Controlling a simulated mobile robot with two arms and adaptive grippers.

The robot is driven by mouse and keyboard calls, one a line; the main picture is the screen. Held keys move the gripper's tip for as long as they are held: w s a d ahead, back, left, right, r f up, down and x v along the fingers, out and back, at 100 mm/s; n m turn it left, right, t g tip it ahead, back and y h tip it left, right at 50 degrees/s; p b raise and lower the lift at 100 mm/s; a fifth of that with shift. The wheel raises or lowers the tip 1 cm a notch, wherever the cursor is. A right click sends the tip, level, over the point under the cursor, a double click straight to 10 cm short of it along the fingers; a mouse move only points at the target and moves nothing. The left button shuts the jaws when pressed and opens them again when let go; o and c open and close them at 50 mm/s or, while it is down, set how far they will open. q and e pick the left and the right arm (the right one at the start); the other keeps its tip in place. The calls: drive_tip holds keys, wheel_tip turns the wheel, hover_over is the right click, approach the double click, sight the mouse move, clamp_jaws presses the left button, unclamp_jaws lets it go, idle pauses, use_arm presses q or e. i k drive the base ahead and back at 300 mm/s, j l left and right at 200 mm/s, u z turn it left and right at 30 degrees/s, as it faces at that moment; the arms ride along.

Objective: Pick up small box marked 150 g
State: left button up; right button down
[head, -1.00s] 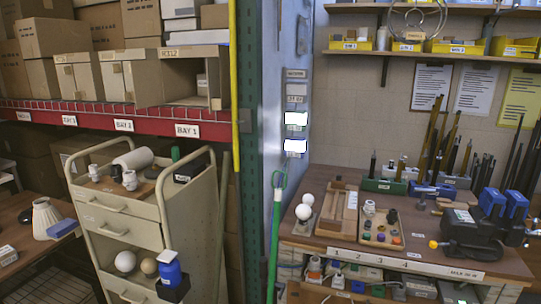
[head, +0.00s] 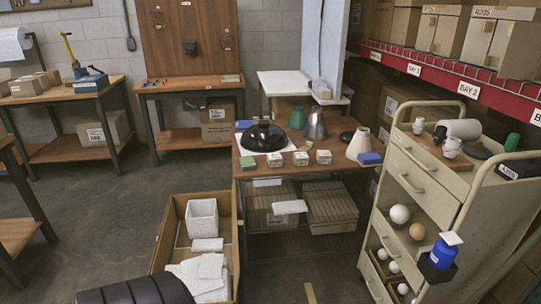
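Several small pale boxes stand in a row along the front edge of a wooden table in the middle of the head view: one at the left with a green top (head: 248,163), then one (head: 274,159), another (head: 301,158) and one at the right (head: 323,157). Their markings are too small to read, so I cannot tell which is marked 150 g. Neither of my grippers is in view.
A black dome (head: 264,136), lampshades (head: 315,125) and a blue block (head: 370,158) share the table (head: 290,172). An open carton (head: 166,240) of white packing stands in front. A cream trolley (head: 430,190) is at right. Floor at left is clear.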

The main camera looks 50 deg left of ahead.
sight(300, 159)
drive_tip(key=u, duration=1.5)
drive_tip(key=i+u, duration=0.1)
drive_tip(key=i, duration=0.05)
